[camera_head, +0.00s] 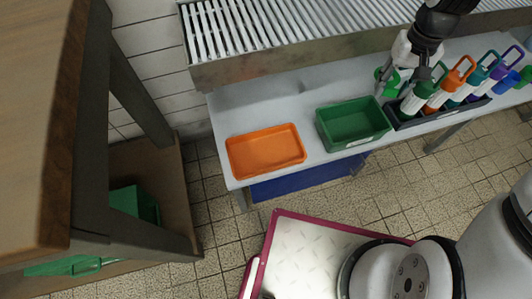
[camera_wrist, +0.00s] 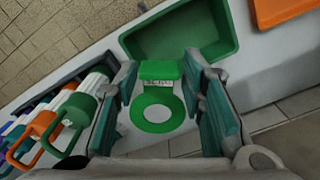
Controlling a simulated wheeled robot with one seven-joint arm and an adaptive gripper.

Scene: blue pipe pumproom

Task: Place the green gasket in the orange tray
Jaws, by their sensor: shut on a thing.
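The green gasket (camera_wrist: 157,111) is a flat green ring with a green block (camera_wrist: 159,70) at one end. It sits between the fingers of my gripper (camera_wrist: 160,72), which is shut on it. In the head view my gripper (camera_head: 389,82) holds the gasket above the white table, just behind the green bin and beside the bottle rack; much of the gasket is hidden there. The orange tray (camera_head: 265,151) lies empty at the table's left end, apart from my gripper. Part of it shows at the top right of the wrist view (camera_wrist: 283,10).
A green bin (camera_head: 352,124) stands between the orange tray and the rack (camera_head: 440,113) of several coloured-handled bottles. A slatted metal shelf (camera_head: 290,32) runs along the back of the white table (camera_head: 240,105). A wooden-topped stand (camera_head: 40,110) is at far left.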

